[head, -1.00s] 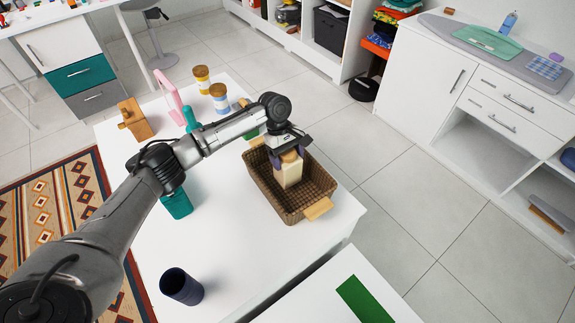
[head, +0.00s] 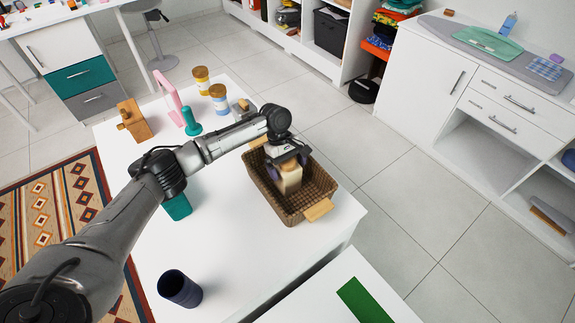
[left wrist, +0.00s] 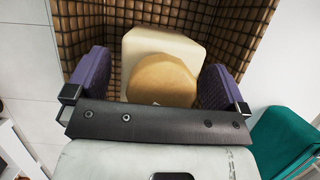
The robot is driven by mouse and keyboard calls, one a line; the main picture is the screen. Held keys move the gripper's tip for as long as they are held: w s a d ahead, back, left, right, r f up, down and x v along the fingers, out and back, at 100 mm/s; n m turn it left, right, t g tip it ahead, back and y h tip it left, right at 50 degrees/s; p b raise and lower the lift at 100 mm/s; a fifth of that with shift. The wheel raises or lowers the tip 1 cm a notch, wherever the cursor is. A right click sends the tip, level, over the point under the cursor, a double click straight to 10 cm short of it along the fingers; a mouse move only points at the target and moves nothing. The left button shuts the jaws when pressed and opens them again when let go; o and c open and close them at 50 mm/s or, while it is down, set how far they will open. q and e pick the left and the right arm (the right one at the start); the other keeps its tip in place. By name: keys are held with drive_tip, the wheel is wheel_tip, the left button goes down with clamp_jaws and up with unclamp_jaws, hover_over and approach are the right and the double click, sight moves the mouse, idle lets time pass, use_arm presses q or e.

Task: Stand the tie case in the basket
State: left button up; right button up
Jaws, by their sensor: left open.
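The tie case (head: 288,180), a cream block with a rounded tan top, is upright inside the brown woven basket (head: 322,184) on the white table. My left gripper (head: 288,167) points down into the basket, its purple fingers on either side of the case's top. In the left wrist view the tie case (left wrist: 160,50) is between the open fingers (left wrist: 155,84), with gaps showing at the sides of its tan top. The basket's weave (left wrist: 90,25) surrounds it. The case's bottom is hidden. My right gripper is not in view.
A dark blue cup (head: 180,288) stands at the table's front. A teal object (head: 177,206) is partly behind my arm. Bare table lies left of the basket.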

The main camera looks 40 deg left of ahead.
use_arm(q)
drive_tip(key=p+v, duration=0.2)
drive_tip(key=v, duration=1)
drive_tip(key=shift+r+p, duration=0.15)
drive_tip(key=shift+p, duration=0.2)
